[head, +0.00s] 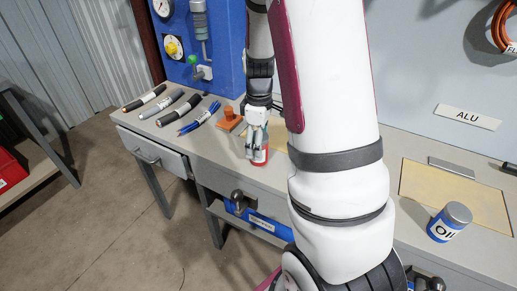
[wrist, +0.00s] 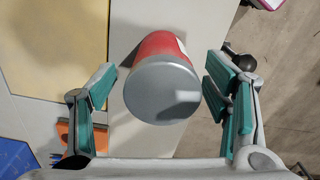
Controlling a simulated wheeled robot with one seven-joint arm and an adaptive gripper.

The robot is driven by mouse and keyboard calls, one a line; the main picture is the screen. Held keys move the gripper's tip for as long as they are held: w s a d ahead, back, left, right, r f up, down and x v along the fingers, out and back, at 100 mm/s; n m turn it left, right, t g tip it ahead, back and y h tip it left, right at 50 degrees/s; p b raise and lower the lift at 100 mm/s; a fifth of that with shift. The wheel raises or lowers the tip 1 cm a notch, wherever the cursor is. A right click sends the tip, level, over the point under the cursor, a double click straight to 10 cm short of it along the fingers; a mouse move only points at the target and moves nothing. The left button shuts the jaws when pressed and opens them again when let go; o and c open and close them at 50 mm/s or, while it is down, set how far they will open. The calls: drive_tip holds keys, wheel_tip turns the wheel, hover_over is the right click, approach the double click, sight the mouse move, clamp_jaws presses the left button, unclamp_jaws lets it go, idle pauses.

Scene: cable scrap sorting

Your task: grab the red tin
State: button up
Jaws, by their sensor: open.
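The red tin (head: 261,156) stands upright on the workbench near its front edge, partly hidden behind my gripper in the head view. In the wrist view the red tin (wrist: 162,85) shows its grey lid and red side between my two fingers. My gripper (head: 256,143) is at the tin from above. In the wrist view my gripper (wrist: 158,90) is open, with one teal-padded finger on each side of the tin.
An orange stamp-like block (head: 230,119) sits just left of the tin. Several cable pieces (head: 177,107) lie further left. A blue oil can (head: 449,222) stands at the right, beside a tan mat (head: 420,185).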

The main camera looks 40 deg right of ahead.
drive_tip(key=shift+s+f, duration=0.1)
drive_tip(key=shift+f, duration=1.9)
drive_tip(key=c, duration=1.4)
drive_tip(key=shift+c, duration=0.2)
drive_tip(key=shift+r, duration=0.15)
drive_tip(key=shift+r, duration=0.6)
wheel_tip(320, 180, up, 2)
drive_tip(key=shift+r, duration=0.15)
drive_tip(key=s+a+r+p, duration=0.1)
drive_tip(key=s+a+p, duration=0.2)
drive_tip(key=s, duration=1.2)
drive_tip(key=shift+s+a+r+p, duration=0.15)
drive_tip(key=shift+s+a+p, duration=0.15)
drive_tip(key=shift+a, duration=0.25)
